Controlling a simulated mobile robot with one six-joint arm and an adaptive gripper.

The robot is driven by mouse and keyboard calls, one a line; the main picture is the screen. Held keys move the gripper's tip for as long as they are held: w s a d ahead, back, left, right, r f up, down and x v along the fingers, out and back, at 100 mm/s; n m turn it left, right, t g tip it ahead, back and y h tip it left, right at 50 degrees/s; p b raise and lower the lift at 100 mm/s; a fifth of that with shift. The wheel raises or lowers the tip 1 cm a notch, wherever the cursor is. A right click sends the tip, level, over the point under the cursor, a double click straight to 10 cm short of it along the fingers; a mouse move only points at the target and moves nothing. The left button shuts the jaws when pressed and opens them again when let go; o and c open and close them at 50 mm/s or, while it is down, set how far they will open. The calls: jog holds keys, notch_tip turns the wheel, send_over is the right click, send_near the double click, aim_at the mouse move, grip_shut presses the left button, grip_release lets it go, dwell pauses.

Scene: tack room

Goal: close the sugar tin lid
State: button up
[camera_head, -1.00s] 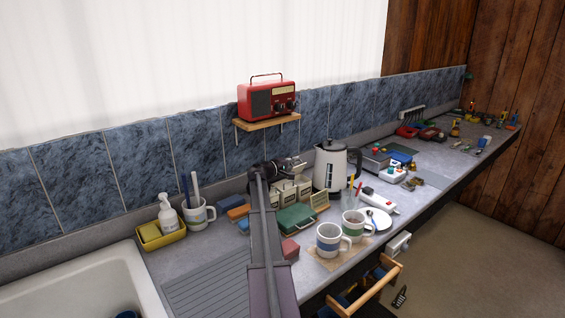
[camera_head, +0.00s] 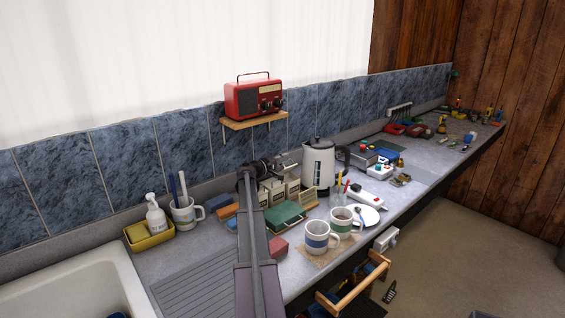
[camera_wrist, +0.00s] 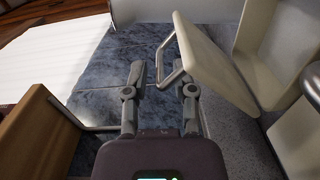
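Several cream tins stand in a row on the counter, left of the kettle, in the head view. My gripper (camera_head: 282,163) is above them, and I cannot tell there which is the sugar tin. In the wrist view, a cream lid (camera_wrist: 212,62) stands tilted up beside an open cream tin (camera_wrist: 279,45) at the upper right. A metal wire loop (camera_wrist: 161,56) sticks out from the lid's left side. My gripper (camera_wrist: 163,80) has its two fingers apart, left of the lid. The loop shows just beyond and between the fingertips; contact cannot be told.
The kettle (camera_head: 318,168) stands close on the right of the tins. A wooden shelf (camera_head: 254,121) with a red radio (camera_head: 253,99) is above and behind; its edge also shows in the wrist view (camera_wrist: 36,135). A green box (camera_head: 286,216) and mugs (camera_head: 317,238) stand in front.

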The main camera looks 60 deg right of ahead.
jog(key=shift+s, duration=0.1)
dwell(0.3)
jog(key=shift+a, duration=0.25)
jog(key=v, duration=1.1)
jog(key=shift+w+a, duration=0.2)
jog(key=shift+w, duration=0.05)
